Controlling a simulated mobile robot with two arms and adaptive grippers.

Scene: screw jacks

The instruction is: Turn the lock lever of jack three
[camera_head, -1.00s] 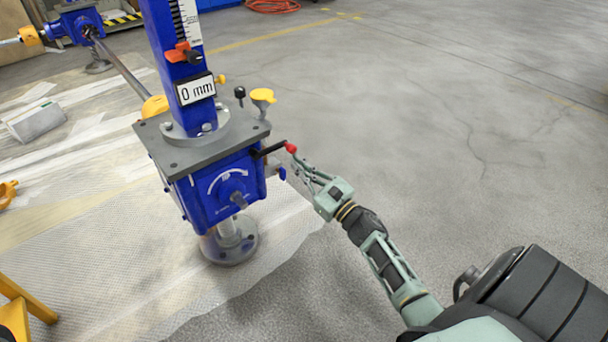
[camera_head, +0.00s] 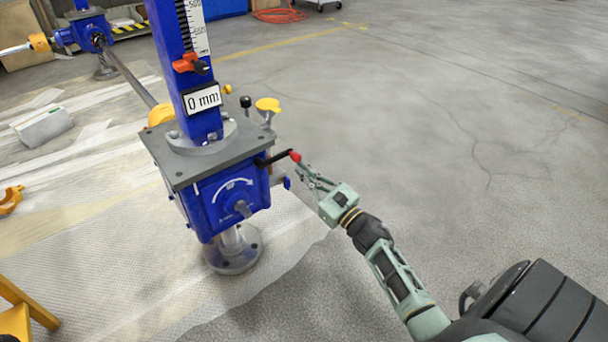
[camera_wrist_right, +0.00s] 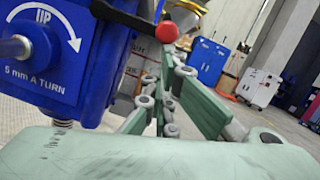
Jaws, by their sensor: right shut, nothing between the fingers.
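The blue screw jack (camera_head: 222,192) stands upright in the head view, with a "0 mm" plate on its column. Its black lever (camera_head: 275,160) with a red knob (camera_head: 295,156) sticks out from the right side of the housing. My right gripper (camera_head: 300,172) is shut and empty, with its fingertips just below and right of the red knob; I cannot tell if they touch. In the right wrist view the red knob (camera_wrist_right: 167,32) and black lever (camera_wrist_right: 125,15) lie above and left of the gripper (camera_wrist_right: 170,75). My left gripper is not in view.
A second blue jack (camera_head: 88,32) stands at the back left, joined by a long shaft (camera_head: 128,75). A pale box (camera_head: 43,127) and a yellow part (camera_head: 11,200) lie on the sheeted floor at left. The concrete floor (camera_head: 430,110) at right is clear.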

